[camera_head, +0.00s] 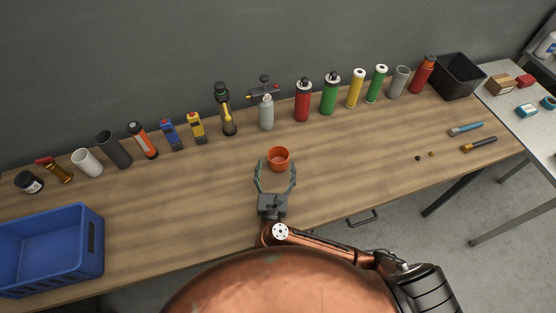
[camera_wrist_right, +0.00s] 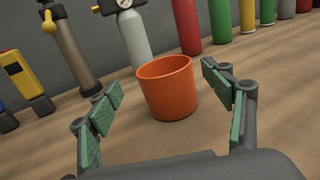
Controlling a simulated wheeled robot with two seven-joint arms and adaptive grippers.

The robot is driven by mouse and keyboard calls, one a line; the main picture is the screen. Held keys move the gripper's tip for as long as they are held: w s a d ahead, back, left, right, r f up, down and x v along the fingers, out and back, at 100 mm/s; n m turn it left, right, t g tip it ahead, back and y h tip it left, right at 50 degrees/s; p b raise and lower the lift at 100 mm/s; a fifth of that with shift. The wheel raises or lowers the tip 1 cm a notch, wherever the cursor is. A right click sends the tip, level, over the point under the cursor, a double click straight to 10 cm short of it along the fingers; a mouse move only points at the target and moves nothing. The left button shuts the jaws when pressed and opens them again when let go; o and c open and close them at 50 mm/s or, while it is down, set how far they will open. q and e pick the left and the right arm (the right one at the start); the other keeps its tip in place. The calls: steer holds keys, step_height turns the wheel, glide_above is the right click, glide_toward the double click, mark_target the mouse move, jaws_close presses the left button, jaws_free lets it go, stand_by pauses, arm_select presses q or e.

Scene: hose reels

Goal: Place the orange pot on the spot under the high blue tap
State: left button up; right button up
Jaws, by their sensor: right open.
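The orange pot (camera_head: 279,159) stands upright on the wooden bench, near the middle, and looks empty. It also shows in the right wrist view (camera_wrist_right: 167,92). My right gripper (camera_head: 275,177) is open, with its green-padded fingers reaching to either side of the pot. In the right wrist view a small gap shows between each finger and the pot, so the pot is not gripped. My left gripper is not in view. I see no high blue tap or marked spot under one in these frames.
Behind the pot stand a grey gas bottle (camera_head: 266,113) and a red extinguisher (camera_head: 302,104) in a long row of canisters. A blue crate (camera_head: 84,265) is at the left, a black bin (camera_head: 457,82) at the back right. The bench right of the pot is mostly clear.

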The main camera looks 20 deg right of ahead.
mark_target(279, 147)
steer(key=x, duration=0.5)
steer(key=shift+w+d+f, duration=0.1)
steer(key=shift+d, duration=0.25)
steer(key=shift+c, duration=0.7)
steer(key=c, duration=1.3)
